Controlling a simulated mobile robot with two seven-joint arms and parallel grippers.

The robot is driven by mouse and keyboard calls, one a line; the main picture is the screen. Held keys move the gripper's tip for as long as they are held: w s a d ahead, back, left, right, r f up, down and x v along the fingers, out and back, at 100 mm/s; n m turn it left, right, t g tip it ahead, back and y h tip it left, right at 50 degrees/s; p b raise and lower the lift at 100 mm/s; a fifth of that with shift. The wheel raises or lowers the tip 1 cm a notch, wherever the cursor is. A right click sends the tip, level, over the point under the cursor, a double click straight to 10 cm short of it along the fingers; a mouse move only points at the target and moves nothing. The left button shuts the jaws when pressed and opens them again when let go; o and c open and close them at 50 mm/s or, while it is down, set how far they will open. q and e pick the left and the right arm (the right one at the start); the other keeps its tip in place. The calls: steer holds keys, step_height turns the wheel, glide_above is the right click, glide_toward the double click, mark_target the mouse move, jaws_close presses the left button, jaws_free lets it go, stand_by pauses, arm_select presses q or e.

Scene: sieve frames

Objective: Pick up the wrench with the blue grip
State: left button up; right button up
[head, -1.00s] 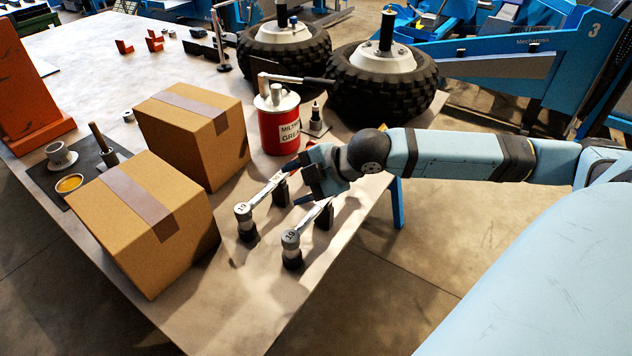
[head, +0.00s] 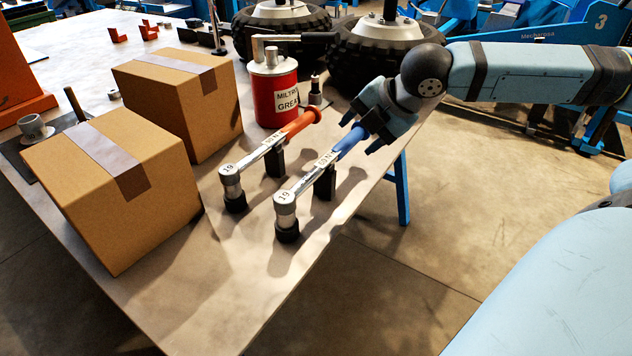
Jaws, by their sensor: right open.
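The wrench with the blue grip (head: 350,141) rests on black stands near the right edge of the table, its round head marked 19 toward the front. A second wrench with an orange-red grip (head: 299,123) lies alongside it to the left, on its own stands. My right gripper (head: 361,132) is open at the far end of the blue grip, with its fingers around or just above it; I cannot tell whether they touch it. The end of the blue grip is partly hidden by the gripper. My left gripper is not in view.
Two cardboard boxes (head: 122,190) (head: 190,95) stand on the table (head: 235,300) to the left. A red grease can (head: 272,98) stands behind the wrenches, and large black tyres (head: 345,60) are at the back. The table front is clear.

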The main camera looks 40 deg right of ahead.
mark_target(341, 150)
steer(key=x, duration=0.3)
steer(key=shift+w+f+b, duration=0.1)
steer(key=shift+f+b, duration=0.2)
steer(key=shift+b, duration=0.1)
steer(key=b+x, duration=0.2)
steer(key=x, duration=0.2)
steer(key=shift+w+f+b, duration=0.1)
steer(key=shift+b, duration=0.3)
steer(key=shift+w+f, duration=0.35)
steer(key=shift+f, duration=0.05)
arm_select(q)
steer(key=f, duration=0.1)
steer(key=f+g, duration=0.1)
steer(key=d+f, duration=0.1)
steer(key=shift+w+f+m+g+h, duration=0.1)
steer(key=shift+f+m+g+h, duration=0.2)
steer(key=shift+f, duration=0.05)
arm_select(e)
steer(key=shift+r, duration=0.1)
jaws_close()
